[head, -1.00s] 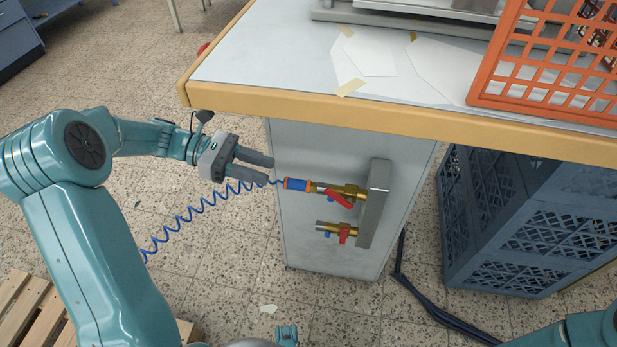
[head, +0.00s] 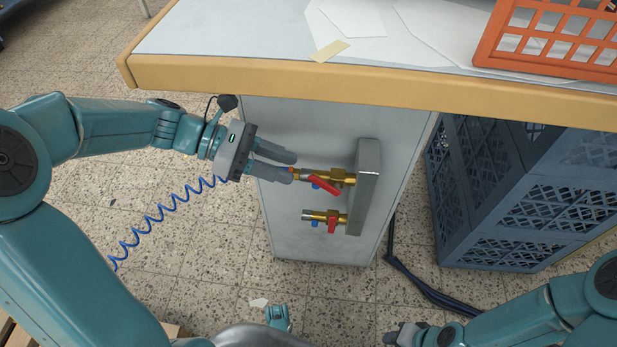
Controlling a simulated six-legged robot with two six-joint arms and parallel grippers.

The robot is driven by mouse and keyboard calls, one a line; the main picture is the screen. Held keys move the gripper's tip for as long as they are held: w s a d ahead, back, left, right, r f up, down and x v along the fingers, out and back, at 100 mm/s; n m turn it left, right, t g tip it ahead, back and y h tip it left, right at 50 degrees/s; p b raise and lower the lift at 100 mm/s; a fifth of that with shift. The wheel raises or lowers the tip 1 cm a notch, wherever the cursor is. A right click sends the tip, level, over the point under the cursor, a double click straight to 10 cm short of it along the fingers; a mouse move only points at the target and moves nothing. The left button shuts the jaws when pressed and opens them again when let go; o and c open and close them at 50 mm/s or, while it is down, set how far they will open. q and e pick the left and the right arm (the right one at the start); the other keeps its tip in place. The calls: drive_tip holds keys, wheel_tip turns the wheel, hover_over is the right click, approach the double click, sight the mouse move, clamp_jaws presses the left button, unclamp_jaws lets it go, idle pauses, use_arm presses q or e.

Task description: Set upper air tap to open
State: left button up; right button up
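The upper air tap (head: 338,177) is brass and sticks out to the left from a grey block on the cabinet's side. Its red lever (head: 323,186) lies slanted, down to the right. My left gripper (head: 293,168) is at the outer end of this tap, its fingers parted and pointing right, left of the lever. A bit of orange shows between the fingertips; the rest of the blue-and-orange hose coupling is hidden behind them. The lower tap (head: 321,215) is brass too, with its red lever (head: 332,222) pointing down. My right gripper (head: 398,334) is at the bottom edge, partly cut off.
The grey block (head: 366,187) stands close right of both taps. The worktop's wooden edge (head: 350,82) overhangs above. A coiled blue hose (head: 160,216) hangs left below my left gripper. Blue crates (head: 520,200) are at right; an orange crate (head: 545,40) is on top.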

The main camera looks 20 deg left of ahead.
sight(311, 176)
use_arm(q)
drive_tip(key=b+x, duration=0.1)
drive_tip(key=x, duration=0.3)
drive_tip(key=shift+w+d+f, duration=0.1)
drive_tip(key=shift+d+f, duration=0.15)
drive_tip(key=shift+w+d+f, duration=0.1)
drive_tip(key=shift+w+d, duration=0.1)
drive_tip(key=shift+d, duration=0.25)
clamp_jaws()
drive_tip(key=shift+s+a+f+h+b, duration=0.1)
drive_tip(key=shift+a+f+h+b, duration=0.2)
drive_tip(key=shift+f+h+b, duration=0.6)
drive_tip(key=shift+s+a+r+t+h+b, duration=0.1)
drive_tip(key=shift+a+t+h+b, duration=0.15)
drive_tip(key=shift+h+b, duration=0.2)
drive_tip(key=shift+r, duration=0.1)
unclamp_jaws()
